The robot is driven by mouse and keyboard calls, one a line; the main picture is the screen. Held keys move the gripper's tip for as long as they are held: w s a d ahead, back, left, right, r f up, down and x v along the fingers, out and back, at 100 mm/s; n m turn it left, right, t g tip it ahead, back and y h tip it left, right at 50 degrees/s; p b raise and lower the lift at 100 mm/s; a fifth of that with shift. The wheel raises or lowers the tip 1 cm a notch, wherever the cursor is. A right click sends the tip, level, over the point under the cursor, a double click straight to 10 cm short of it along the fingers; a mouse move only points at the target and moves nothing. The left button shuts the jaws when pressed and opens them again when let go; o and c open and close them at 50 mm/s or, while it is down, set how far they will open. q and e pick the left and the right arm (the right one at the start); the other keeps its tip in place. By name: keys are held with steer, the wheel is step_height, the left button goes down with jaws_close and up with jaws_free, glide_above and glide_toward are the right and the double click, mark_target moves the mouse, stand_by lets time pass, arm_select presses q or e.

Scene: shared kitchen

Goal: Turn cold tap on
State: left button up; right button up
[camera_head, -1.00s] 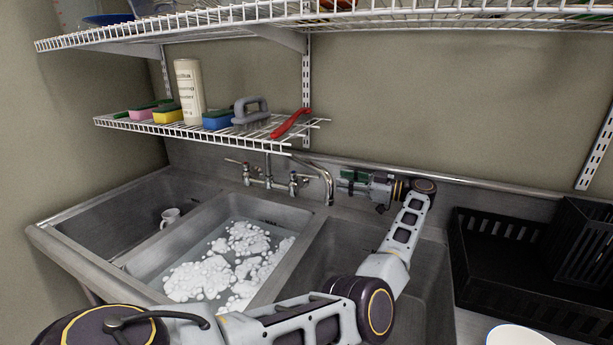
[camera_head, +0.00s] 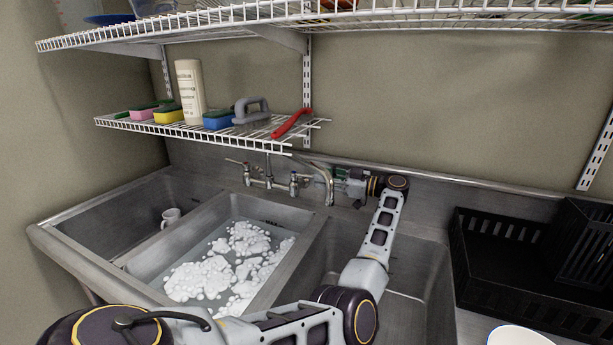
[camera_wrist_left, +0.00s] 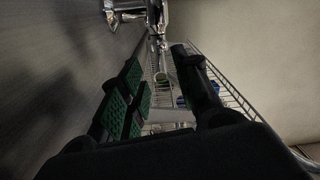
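The metal wall faucet has a left tap (camera_head: 247,173) and a right tap (camera_head: 294,184) in the head view. Its curved spout (camera_head: 327,178) arches out at the right. I cannot clearly tell which tap is marked cold. My left gripper (camera_head: 338,179) is low against the back wall, just right of the spout and pointing left towards the taps; the spout partly overlaps its tips. In the left wrist view its green-padded fingers (camera_wrist_left: 161,68) are apart with nothing between them. Chrome faucet parts (camera_wrist_left: 155,18) show beyond the fingertips. My right gripper is out of view.
A wire shelf (camera_head: 200,131) with sponges, a bottle and a red-handled item hangs above the taps. The middle basin (camera_head: 290,262) holds foamy water, and a mug (camera_head: 171,216) stands in the left basin. A black rack (camera_head: 500,262) is at right.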

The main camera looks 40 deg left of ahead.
mark_target(296, 172)
arm_select(q)
steer(key=shift+x, duration=3.25)
jaws_close()
